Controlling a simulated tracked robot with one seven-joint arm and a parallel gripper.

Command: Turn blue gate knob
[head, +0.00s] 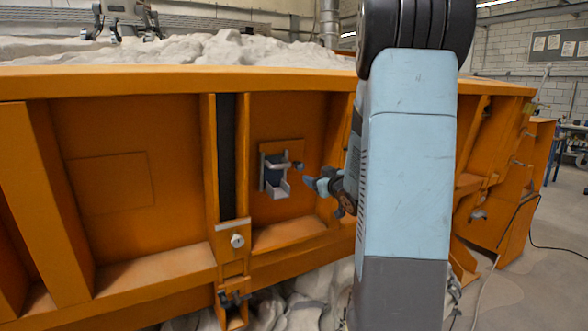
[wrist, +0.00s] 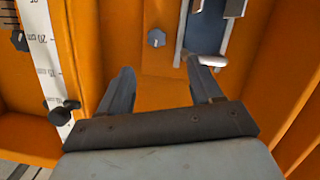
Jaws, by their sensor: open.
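The blue gate knob (wrist: 156,38) is a small blue-grey knob on the orange panel, just beyond my fingertips in the wrist view. In the head view the knob (head: 298,165) shows small, at the right of a grey gate frame (head: 262,172) with a dark blue middle. My gripper (wrist: 159,66) is open and empty, its two dark fingers pointing at the panel with the knob ahead of the gap. In the head view my gripper (head: 309,182) is just right of the knob and slightly lower. The right finger in the wrist view overlaps the gate's grey lower lip (wrist: 207,61); contact is unclear.
Orange ribs (head: 215,170) stand out on both sides of the gate's panel. In the wrist view, a white scale (wrist: 45,60) with dark knobs (wrist: 64,111) runs at the left. Sand (head: 190,48) lies above the wall's top edge. My arm hides part of the wall.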

